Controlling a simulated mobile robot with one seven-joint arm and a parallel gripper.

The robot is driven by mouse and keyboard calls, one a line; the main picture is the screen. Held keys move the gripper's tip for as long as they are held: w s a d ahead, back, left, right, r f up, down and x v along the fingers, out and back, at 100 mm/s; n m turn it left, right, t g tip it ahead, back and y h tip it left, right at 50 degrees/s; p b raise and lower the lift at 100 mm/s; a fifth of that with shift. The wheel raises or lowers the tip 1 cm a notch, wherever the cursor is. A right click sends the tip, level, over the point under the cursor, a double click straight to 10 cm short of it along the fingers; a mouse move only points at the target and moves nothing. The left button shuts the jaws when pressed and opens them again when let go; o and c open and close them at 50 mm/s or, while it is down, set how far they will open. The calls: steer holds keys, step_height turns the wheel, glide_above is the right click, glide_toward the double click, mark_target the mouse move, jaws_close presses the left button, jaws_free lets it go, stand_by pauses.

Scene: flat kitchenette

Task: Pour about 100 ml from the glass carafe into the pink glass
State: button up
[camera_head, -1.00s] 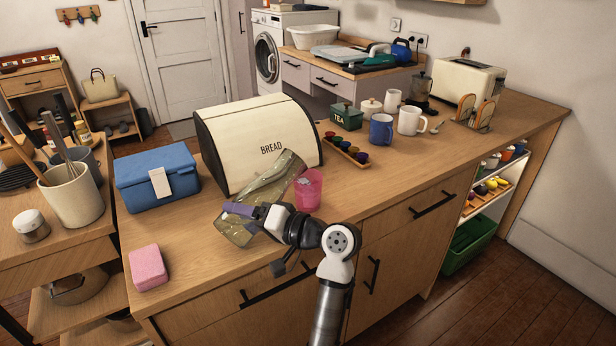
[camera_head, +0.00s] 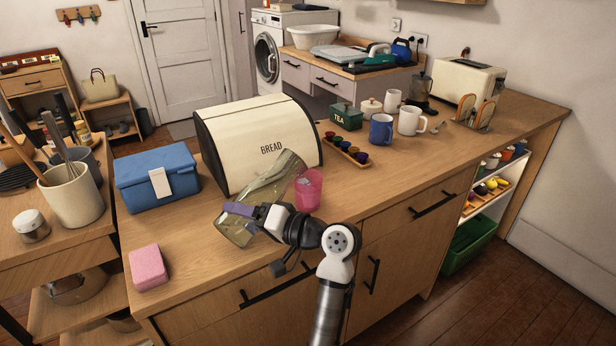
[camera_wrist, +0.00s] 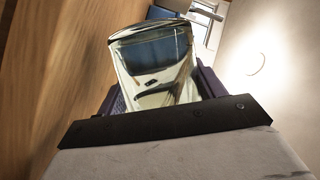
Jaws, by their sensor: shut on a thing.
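The glass carafe (camera_head: 276,180) is clear with a yellowish tint. It is tilted, its upper end to the right near the pink glass (camera_head: 308,190). The pink glass stands on the counter in front of the bread bin, with something pale visible inside it. My gripper (camera_head: 240,209) is shut on the carafe. In the wrist view the carafe (camera_wrist: 155,65) sits between the two dark fingers. I cannot tell whether liquid is running from it. The pink glass cannot be made out in the wrist view.
The cream bread bin (camera_head: 255,140) stands close behind the carafe. A blue box (camera_head: 150,185) and a pink sponge (camera_head: 148,267) are to the left. A tray of small colored cups (camera_head: 347,150) and mugs (camera_head: 381,129) stand to the right. The counter's right front is clear.

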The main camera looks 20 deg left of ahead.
steer(key=shift+r, duration=0.15)
steer(key=shift+w+d+r+n, duration=0.15)
steer(key=shift+w+n, duration=0.15)
steer(key=shift+n, duration=0.2)
steer(key=w+n+h, duration=0.1)
steer(key=w+d+n+t, duration=0.1)
steer(key=shift+r+n+h, duration=0.15)
steer(key=shift+n+h, duration=0.15)
steer(key=shift+h, duration=0.1)
steer(key=n, duration=0.1)
steer(key=n+h+b, duration=0.1)
steer(key=w+t, duration=0.1)
steer(key=shift+d+f+n+b, duration=0.15)
steer(key=shift+f+n+b, duration=0.15)
steer(key=shift+n, duration=0.1)
steer(key=shift+w+d+f+n+t+h+b, duration=0.15)
steer(key=shift+w+n+t+h+b, duration=0.2)
steer(key=shift+n+b, duration=0.2)
steer(key=shift+w+d+f+n+t+h+b, duration=0.15)
steer(key=shift+w+n+t+h+b, duration=0.1)
steer(key=shift+n+t+b, duration=0.25)
steer(key=shift+w+n, duration=0.1)
steer(key=shift+n, duration=0.15)
steer(key=shift+r, duration=0.1)
steer(key=shift+d, duration=0.1)
